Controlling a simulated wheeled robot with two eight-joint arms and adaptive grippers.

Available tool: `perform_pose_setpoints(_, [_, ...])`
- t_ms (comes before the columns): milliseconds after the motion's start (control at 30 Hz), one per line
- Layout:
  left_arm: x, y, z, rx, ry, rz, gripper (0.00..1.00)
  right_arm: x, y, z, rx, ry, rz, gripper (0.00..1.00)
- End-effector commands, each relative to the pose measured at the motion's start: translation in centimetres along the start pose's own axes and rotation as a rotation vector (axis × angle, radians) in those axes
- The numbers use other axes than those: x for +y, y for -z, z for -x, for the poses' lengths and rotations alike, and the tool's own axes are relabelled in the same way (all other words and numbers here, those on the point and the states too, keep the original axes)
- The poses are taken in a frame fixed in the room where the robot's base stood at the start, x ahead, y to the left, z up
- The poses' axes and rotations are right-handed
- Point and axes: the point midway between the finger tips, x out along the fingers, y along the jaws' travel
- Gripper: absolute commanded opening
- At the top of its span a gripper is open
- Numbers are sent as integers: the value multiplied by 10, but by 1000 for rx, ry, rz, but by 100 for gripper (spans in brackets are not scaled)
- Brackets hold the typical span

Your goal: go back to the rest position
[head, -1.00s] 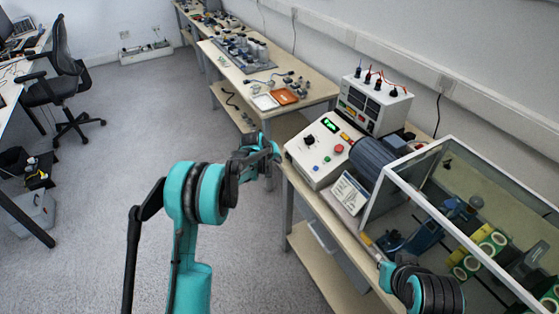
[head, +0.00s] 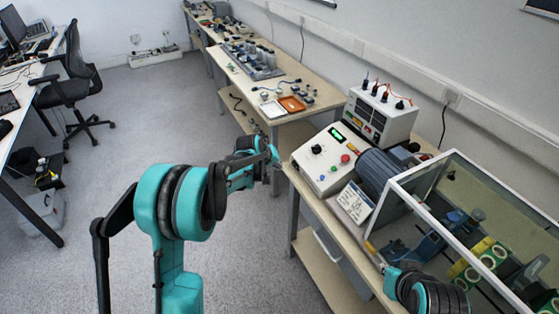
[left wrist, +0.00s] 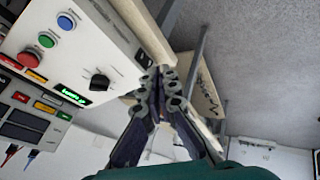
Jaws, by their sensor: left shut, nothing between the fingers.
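My left gripper (head: 270,156) is beside the left edge of the white control console (head: 325,160), apart from anything I can make out. In the left wrist view its fingers (left wrist: 164,76) are together and hold nothing. The console (left wrist: 75,35) fills the upper left of that view, with its black knob, colored buttons and green display close to the fingers. Part of my right arm (head: 430,290) shows at the lower right of the head view, in front of the clear enclosure; its gripper is not visible.
A framed clear enclosure (head: 445,170) stands on the bench, right of the motor (head: 380,172). A meter box (head: 380,115) with leads stands behind the console. A farther table (head: 262,92) carries trays and parts. A chair (head: 75,85) is at the left; the floor between is open.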

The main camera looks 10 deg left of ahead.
Motion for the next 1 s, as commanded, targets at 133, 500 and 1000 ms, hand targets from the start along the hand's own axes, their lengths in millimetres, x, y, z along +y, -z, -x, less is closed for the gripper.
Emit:
perform_pose_setpoints(133, [0,0,0,0,0,0,0,0,0,0,0,0,0,0])
perform_pose_setpoints(500, [10,-33,102,14,41,-113,0,0,0,0,0,0,0,0])
perform_pose_setpoints(1000, [-37,-178,265,42,144,-390,0,0,0,0,0,0,0,0])
